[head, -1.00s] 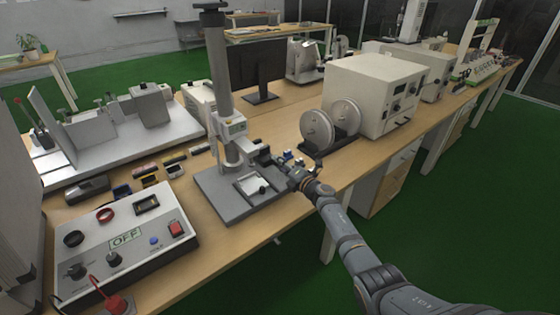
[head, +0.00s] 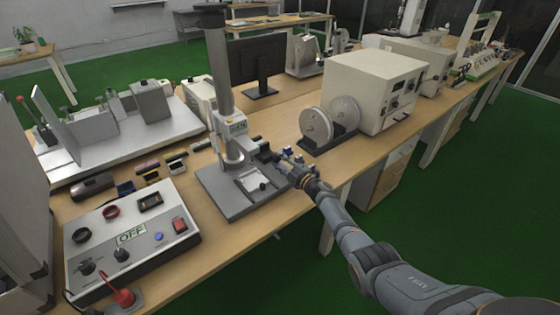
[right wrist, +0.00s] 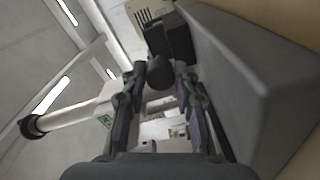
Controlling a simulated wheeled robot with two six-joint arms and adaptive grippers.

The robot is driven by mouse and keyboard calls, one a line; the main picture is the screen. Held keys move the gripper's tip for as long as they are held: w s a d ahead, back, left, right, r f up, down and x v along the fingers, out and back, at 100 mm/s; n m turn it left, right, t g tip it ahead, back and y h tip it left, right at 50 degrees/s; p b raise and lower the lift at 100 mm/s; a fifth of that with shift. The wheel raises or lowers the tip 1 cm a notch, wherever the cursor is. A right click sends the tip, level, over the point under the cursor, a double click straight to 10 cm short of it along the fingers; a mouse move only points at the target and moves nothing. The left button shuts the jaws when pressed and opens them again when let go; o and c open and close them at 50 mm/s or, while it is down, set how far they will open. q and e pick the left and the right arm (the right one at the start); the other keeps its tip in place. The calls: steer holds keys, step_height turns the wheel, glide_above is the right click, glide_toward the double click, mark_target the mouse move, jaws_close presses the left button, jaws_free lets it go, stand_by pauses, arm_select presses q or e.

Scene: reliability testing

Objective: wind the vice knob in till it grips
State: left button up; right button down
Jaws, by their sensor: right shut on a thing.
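My right gripper (head: 276,159) reaches in from the right to the test stand (head: 222,95), low over its grey base plate (head: 218,195). In the right wrist view the fingers close from both sides on a round black knob (right wrist: 160,73). Behind the knob is a dark block (right wrist: 172,38), apparently the vice body. In the head view the gripper hides the knob, and a dark part of the vice (head: 259,146) shows just left of the fingers. I cannot tell whether the vice grips anything. My left gripper is not in view.
A control box reading OFF (head: 130,240) stands front left. Two grey discs on a stand (head: 318,130) and a large cream instrument (head: 372,90) are close behind my right gripper. Small parts (head: 150,167) lie left of the stand. The bench's front edge passes under my arm.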

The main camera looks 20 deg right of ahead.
stand_by(0.4)
steer(key=c, duration=1)
jaws_free()
steer(key=v, duration=1.2)
